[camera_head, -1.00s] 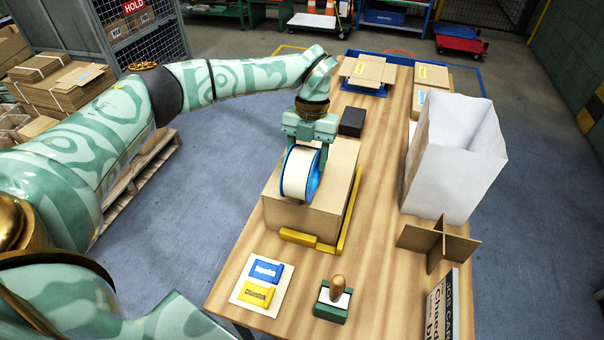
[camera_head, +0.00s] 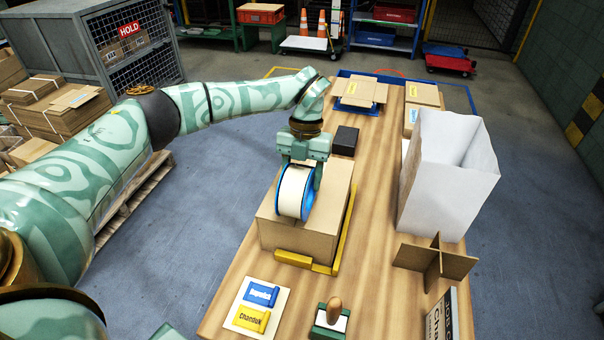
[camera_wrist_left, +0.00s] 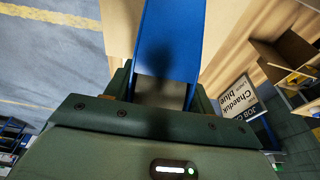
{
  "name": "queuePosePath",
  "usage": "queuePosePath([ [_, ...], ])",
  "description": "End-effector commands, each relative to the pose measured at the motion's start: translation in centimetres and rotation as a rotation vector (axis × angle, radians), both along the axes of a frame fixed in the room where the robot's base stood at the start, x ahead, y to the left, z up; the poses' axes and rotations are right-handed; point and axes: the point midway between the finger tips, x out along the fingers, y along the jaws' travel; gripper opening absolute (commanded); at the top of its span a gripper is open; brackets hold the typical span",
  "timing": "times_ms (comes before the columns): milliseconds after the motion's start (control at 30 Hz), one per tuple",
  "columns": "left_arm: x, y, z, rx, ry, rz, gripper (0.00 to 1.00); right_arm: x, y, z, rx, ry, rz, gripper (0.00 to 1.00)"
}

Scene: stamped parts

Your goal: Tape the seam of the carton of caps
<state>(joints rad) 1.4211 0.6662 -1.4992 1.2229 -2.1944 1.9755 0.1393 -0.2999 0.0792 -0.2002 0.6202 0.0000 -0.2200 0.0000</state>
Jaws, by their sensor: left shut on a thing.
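The closed brown carton (camera_head: 334,218) sits on the wooden table against a yellow corner stop (camera_head: 307,261). My left gripper (camera_head: 303,164) is shut on a tape roll (camera_head: 291,191) with a pale face and blue rim. The roll stands upright over the carton's top, near its front edge. I cannot tell whether it touches the cardboard. The roll and gripper hide much of the top, and I see no seam clearly. In the left wrist view the blue rim (camera_wrist_left: 170,40) rises between the fingers (camera_wrist_left: 160,88). My right gripper is not in view.
A tall white open bag (camera_head: 440,190) and a cardboard cross divider (camera_head: 434,262) stand to the right. A wooden-handled stamp (camera_head: 331,318) and a card with blue and yellow blocks (camera_head: 257,307) lie in front. A black block (camera_head: 345,140) is behind the carton.

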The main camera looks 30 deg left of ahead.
Motion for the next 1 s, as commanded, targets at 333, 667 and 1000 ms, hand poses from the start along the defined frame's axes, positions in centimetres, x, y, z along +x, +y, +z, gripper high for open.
queuePosePath([
  [333,0.0,0.0,-0.5,0.000,0.001,0.000,0.32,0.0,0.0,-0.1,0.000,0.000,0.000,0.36],
  [667,0.0,0.0,-0.8,0.000,0.001,0.000,0.32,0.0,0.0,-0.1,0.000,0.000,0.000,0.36],
  [1000,-0.9,-0.2,-0.6,0.000,0.002,0.000,0.32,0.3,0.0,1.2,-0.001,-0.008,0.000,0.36],
])
